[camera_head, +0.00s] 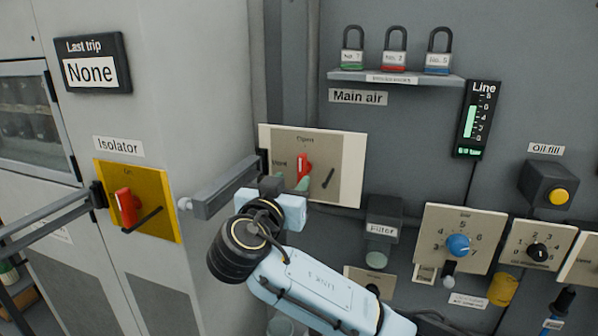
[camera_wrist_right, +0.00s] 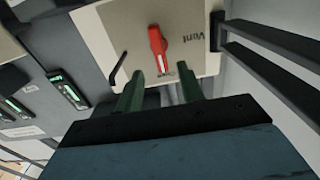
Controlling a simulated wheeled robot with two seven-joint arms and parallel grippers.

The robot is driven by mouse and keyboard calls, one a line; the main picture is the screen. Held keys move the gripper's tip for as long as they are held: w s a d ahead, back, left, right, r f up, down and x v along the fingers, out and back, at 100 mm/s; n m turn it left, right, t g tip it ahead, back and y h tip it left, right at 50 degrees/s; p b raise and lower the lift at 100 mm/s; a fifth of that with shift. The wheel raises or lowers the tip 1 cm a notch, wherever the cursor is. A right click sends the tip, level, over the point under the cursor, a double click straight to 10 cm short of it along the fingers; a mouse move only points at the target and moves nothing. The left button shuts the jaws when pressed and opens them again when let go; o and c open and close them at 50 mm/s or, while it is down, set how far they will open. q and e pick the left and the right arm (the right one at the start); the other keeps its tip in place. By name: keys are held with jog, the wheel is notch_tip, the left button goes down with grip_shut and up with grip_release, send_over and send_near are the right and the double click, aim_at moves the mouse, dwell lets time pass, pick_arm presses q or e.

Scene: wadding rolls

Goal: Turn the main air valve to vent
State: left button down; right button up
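The main air valve is a red handle (camera_head: 304,165) on a beige plate (camera_head: 351,165) below the "Main air" label (camera_head: 358,97). "Open" is printed above the handle and "Vent" to its left. The handle stands roughly upright, towards "Open". My right gripper (camera_head: 290,184) is just below and in front of the handle. In the right wrist view, its two green fingers (camera_wrist_right: 161,88) are apart with nothing between them; the red handle (camera_wrist_right: 158,47) lies beyond their tips, apparently clear of them. My left gripper is not in view.
A grey bar (camera_head: 225,187) ends in a black bracket at the plate's left edge. A black lever (camera_head: 328,179) sits right of the handle. The yellow isolator plate (camera_head: 159,190) is left; a padlock shelf (camera_head: 397,78) is above. The filter (camera_head: 383,218) is below right.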

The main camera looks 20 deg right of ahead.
aim_at(300, 170)
jog(key=x, duration=0.6)
jog(key=shift+c, duration=0.2)
grip_shut()
